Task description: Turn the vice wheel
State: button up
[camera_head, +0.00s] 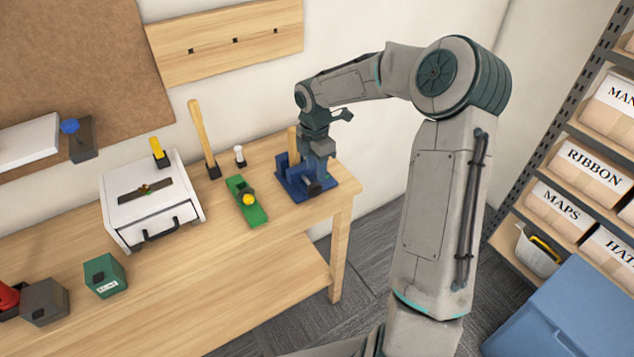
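A blue vice (289,186) stands on the wooden workbench near its right end. A dark round part, which looks like the vice wheel (313,187), shows at its front. My arm reaches over from the right, and my gripper (321,172) points down at the vice, just above and behind the dark part. The fingertips overlap the vice in this view, so I cannot tell whether they touch the wheel or whether they are open or shut. Part of the vice is hidden behind my gripper.
Left of the vice are a green block with a yellow knob (249,200), a wooden-handled tool (203,135) and a white drawer box (150,208). A shelf with labelled boxes (590,170) and a blue bin (560,310) stand at right.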

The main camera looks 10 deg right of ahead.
aim_at(316, 183)
notch_tip(316, 183, down, 7)
jog(key=shift+s+r+p, duration=0.1)
jog(key=shift+r+p, duration=0.05)
jog(key=shift+p, duration=0.15)
grip_shut()
